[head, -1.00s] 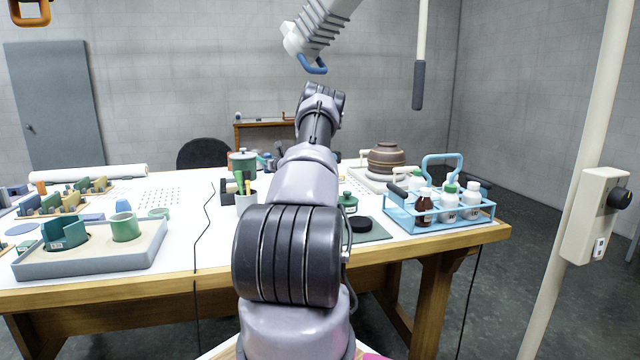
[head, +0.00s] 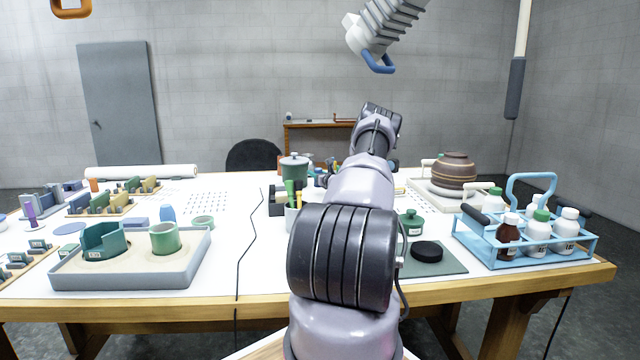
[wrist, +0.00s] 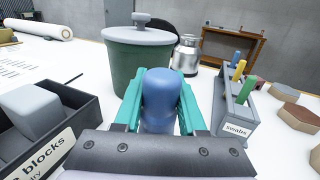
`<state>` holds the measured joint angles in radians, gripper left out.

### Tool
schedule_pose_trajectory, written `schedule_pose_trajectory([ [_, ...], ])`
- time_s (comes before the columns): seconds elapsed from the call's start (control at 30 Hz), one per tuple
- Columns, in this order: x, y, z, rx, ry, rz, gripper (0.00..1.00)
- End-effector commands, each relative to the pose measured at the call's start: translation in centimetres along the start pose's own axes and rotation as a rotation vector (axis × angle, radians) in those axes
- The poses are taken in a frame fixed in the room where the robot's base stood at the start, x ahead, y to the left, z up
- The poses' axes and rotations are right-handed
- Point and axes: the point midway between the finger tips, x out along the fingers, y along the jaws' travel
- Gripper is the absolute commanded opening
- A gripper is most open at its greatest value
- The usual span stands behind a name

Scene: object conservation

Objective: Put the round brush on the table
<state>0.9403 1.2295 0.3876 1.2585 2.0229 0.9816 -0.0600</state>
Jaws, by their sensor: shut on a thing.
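My gripper (wrist: 160,105) has teal fingers shut on a smooth blue round-topped thing, which looks like the handle of the round brush (wrist: 160,92). Its lower end and any bristles are hidden behind the gripper body. The white table (head: 224,262) with a wooden edge spreads in front of me in the head view. It also shows in the wrist view (wrist: 78,68). In the head view my arm reaches forward over the table and hides the gripper and what it holds. I cannot tell whether the held thing touches the table.
In the wrist view a green lidded pot (wrist: 140,68) stands just beyond the gripper. A dark blocks box (wrist: 75,103) is at left, a swabs holder (wrist: 236,108) at right. In the head view a blue bottle carrier (head: 470,243) and a grey tray (head: 130,278) flank my arm.

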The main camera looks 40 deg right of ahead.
Motion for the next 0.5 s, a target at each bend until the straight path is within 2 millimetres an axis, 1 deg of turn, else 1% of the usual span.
schedule_pose_trajectory([
  [0.23,0.0,0.1,-3.3,0.001,0.002,0.0,0.0],
  [0.5,0.0,0.1,-3.5,0.0,0.0,0.0,0.0],
])
